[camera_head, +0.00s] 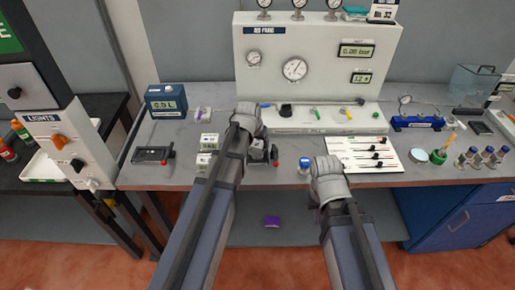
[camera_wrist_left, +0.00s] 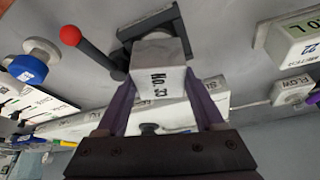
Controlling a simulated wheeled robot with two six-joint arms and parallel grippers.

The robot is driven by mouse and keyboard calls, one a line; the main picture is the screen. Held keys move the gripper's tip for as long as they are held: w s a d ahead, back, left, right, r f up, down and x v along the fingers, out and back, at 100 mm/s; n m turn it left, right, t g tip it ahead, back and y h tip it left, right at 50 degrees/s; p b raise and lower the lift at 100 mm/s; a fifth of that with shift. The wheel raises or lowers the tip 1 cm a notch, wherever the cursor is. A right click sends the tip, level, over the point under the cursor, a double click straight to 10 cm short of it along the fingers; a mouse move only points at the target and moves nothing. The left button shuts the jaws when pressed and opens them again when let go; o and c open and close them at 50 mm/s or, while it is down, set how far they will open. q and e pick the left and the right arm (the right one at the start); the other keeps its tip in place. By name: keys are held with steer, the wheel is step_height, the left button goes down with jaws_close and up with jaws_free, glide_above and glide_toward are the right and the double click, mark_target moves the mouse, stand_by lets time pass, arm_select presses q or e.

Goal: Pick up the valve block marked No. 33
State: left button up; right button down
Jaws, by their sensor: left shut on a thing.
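The valve block (camera_wrist_left: 158,80) is a pale block with "No. 33" printed on its face. In the left wrist view it sits between the two purple fingers of my left gripper (camera_wrist_left: 163,92), which is shut on it. A dark holder (camera_wrist_left: 158,24) with a red-knobbed lever (camera_wrist_left: 70,35) is right behind the block; I cannot tell whether they touch. In the head view my left gripper (camera_head: 261,150) is over the bench, and my arm mostly hides the block. My right gripper (camera_head: 325,172) is at the bench's front edge, its jaws hidden by its wrist.
White labelled boxes (camera_head: 203,160) stand just left of my left arm. A blue-capped item (camera_head: 305,162) is between the grippers. A white panel with gauges (camera_head: 315,60) stands behind. A white board with sliders (camera_head: 362,152) lies right. A second red-knobbed fixture (camera_head: 150,155) is left.

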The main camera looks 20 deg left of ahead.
mark_target(258, 142)
arm_select(q)
jaws_close()
stand_by(0.3)
steer(key=shift+r, duration=0.15)
stand_by(0.3)
step_height(258, 142, up, 10)
steer(key=p, duration=1)
